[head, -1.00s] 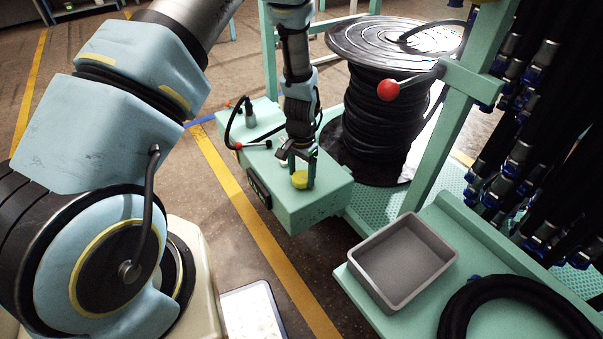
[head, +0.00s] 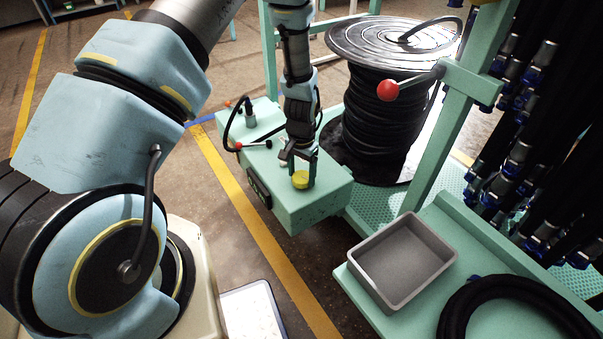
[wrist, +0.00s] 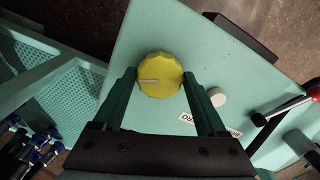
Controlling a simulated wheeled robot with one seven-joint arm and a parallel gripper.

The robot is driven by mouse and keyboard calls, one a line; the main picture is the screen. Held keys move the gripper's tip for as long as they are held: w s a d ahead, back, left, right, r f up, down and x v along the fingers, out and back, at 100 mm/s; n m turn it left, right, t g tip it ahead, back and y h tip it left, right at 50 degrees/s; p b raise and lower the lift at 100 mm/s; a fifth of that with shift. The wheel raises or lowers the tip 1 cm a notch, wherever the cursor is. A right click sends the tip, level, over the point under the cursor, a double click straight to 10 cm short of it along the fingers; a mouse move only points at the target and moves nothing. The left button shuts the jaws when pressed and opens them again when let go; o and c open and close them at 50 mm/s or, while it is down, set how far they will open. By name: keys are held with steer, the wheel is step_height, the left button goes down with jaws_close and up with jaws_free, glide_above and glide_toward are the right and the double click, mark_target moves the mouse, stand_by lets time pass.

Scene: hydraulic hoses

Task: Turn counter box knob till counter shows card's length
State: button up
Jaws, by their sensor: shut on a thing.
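The green counter box (head: 318,207) stands in the middle of the head view. Its yellow knob (head: 300,180) sits on top near the front corner. In the wrist view the knob (wrist: 159,75) is round with a ridged edge, and its white mark points left. My gripper (head: 301,172) is upright over the box, its two fingers closed on the knob from either side; they also show in the wrist view (wrist: 160,88). A dark counter window (head: 259,191) is on the box's side face; its digits are too small to read. No card's writing can be read.
A black hose reel (head: 378,130) stands behind the box. A red-ended lever (head: 388,90) sticks out from a green post. A grey tray (head: 402,262) and a coiled hose (head: 515,310) lie at right. A small white button (wrist: 217,97) is beside the knob.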

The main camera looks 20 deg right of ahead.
steer(key=shift+w+d+n+p, duration=0.1)
steer(key=shift+n+p, duration=0.35)
steer(key=shift+n, duration=1.95)
stand_by(1.6)
steer(key=shift+n+p, duration=0.5)
steer(key=shift+n, duration=1.8)
stand_by(1.7)
